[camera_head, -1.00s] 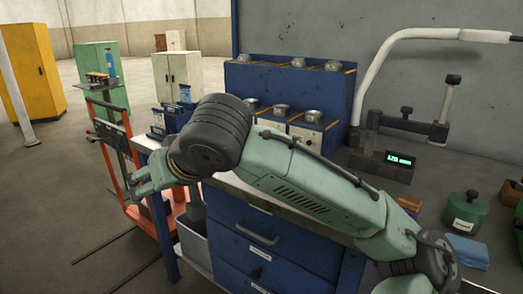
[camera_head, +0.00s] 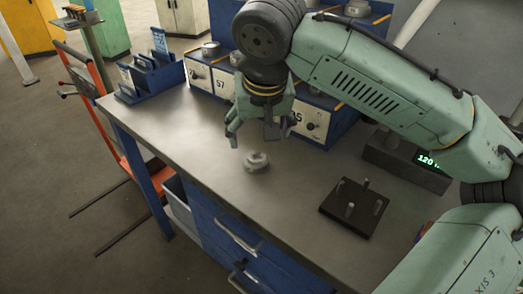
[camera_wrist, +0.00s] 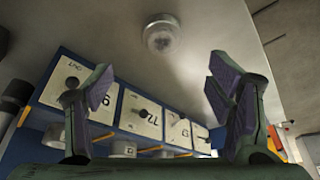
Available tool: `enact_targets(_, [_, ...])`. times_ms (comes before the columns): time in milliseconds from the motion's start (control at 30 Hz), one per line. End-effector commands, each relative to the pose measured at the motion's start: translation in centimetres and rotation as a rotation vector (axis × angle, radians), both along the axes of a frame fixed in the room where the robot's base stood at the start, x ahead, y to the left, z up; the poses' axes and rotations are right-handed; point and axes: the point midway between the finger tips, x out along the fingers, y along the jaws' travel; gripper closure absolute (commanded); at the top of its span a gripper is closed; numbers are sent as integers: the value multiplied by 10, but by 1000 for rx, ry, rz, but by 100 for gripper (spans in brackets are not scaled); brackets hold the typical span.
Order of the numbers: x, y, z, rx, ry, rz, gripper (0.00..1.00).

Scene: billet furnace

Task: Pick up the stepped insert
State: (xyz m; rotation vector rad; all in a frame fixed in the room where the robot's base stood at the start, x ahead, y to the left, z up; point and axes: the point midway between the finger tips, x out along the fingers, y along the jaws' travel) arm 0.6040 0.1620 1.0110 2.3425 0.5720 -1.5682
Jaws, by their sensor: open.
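The stepped insert (camera_head: 256,162), a small round pale metal piece with a raised top, sits on the grey workbench top (camera_head: 190,135) in the head view. It also shows in the wrist view (camera_wrist: 162,36), near the top middle, clear of the fingers. My gripper (camera_head: 258,140) hangs above the bench, just behind and above the insert, with its fingers pointing down. In the wrist view my gripper (camera_wrist: 160,95) is open and empty, with its purple-padded fingers wide apart. Nothing hides the insert.
A blue rack with numbered white drawers (camera_head: 197,77) and similar metal pieces on top stands behind my gripper. A dark plate with pegs (camera_head: 354,208) lies to the right. A blue holder (camera_head: 150,77) is at the far left. The bench around the insert is clear.

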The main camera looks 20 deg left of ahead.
Motion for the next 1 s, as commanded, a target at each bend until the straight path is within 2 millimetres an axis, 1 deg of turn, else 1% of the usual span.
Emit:
enact_targets(100, [6, 3, -18, -1, 2, 1, 26])
enact_targets(200, [11, 6, -31, -1, 2, 0, 26])
enact_targets(467, [18, 10, -50, -1, 2, 1, 26])
enact_targets(700, [29, 17, -82, 1, 2, 1, 26])
enact_targets(800, [31, 18, -89, 2, 1, 1, 26])
enact_targets(1000, [31, 19, -90, 3, 0, 1, 26])
